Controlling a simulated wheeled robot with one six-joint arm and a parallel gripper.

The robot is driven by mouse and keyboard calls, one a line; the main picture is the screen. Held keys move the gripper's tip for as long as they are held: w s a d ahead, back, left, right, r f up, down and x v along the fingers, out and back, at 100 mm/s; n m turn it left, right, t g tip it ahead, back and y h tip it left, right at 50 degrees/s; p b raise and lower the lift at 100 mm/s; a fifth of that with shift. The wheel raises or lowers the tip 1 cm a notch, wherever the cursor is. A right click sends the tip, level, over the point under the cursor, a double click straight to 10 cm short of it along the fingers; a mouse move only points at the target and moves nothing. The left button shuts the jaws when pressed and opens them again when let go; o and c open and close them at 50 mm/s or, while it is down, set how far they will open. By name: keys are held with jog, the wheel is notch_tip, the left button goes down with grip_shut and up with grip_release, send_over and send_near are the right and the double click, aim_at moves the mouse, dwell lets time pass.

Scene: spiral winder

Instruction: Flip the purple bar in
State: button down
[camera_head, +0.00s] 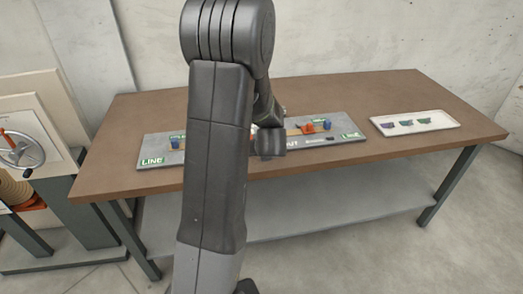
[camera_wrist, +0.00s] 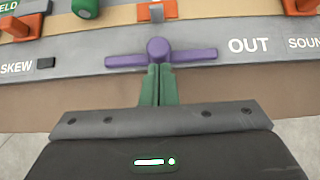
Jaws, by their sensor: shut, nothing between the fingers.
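The purple bar (camera_wrist: 190,56) shows in the wrist view, with a round hub in its middle and an arm to each side. It lies roughly crosswise near the front edge of the grey board (camera_wrist: 230,68), left of the word OUT. My gripper (camera_wrist: 158,69) has its green fingers shut together and empty. The fingertips are at the near side of the hub; I cannot tell whether they touch it. In the head view my arm hides the purple bar and most of the gripper.
The grey board also shows in the head view (camera_head: 185,183), on a brown table (camera_head: 115,174). Orange brackets (camera_wrist: 163,10) and a green roller (camera_wrist: 85,8) stand beyond the bar. Bare tabletop separates board and tray.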

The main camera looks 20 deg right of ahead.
jog(key=shift+w+r+p, duration=0.15)
jog(key=shift+w+p, duration=0.2)
jog(key=shift+w+d+p, duration=0.2)
jog(key=shift+w+p, duration=0.2)
jog(key=shift+w, duration=0.35)
jog(key=shift+w+d+p, duration=0.25)
jog(key=shift+w+p, duration=0.2)
jog(key=shift+w, duration=0.3)
jog(key=shift+w+d+p, duration=0.2)
jog(key=shift+w+p, duration=0.2)
jog(key=shift+w, duration=0.35)
